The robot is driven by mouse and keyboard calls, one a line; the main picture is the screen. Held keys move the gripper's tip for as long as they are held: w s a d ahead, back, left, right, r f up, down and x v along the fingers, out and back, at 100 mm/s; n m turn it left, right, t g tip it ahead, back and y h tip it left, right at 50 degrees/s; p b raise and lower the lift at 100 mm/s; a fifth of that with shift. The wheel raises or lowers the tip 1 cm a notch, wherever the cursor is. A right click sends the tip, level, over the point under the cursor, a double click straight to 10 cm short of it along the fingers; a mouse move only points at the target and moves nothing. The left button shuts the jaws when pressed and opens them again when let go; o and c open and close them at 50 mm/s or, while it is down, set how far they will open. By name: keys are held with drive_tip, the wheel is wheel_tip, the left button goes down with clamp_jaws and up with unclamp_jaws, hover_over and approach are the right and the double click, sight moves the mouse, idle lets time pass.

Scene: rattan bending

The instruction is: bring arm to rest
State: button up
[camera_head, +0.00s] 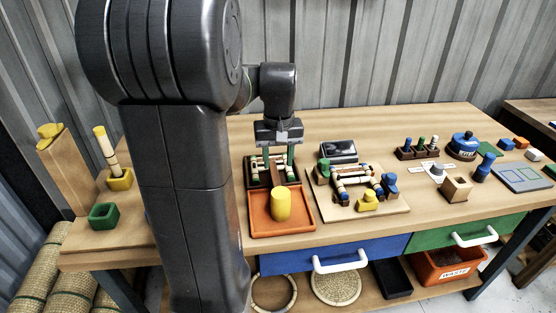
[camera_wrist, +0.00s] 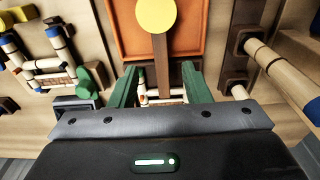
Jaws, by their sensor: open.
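My gripper (camera_head: 278,156) has green fingers and points down over the dark rack (camera_head: 251,181) behind the orange tray (camera_head: 256,222). In the wrist view the two fingers of my gripper (camera_wrist: 161,84) stand apart, with a brown bar (camera_wrist: 161,62) and pale rattan pieces (camera_wrist: 152,92) showing below or between them. I see nothing clearly held. A yellow cylinder (camera_head: 281,204) stands upright in the orange tray; its round top shows in the wrist view (camera_wrist: 155,15). The exact gap between fingers and rack is hard to tell.
A board (camera_head: 380,212) with a bent rattan frame and coloured clamps lies to the right. A tall wooden post (camera_head: 64,165) and green cup (camera_head: 104,216) stand at left.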

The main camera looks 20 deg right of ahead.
sight(277, 185)
drive_tip(key=f, duration=1.2)
drive_tip(key=shift+w+f, duration=0.2)
drive_tip(key=shift+w, duration=0.2)
drive_tip(key=shift+w+d+r, duration=0.1)
drive_tip(key=shift+r, duration=1.45)
drive_tip(key=shift+f, duration=0.15)
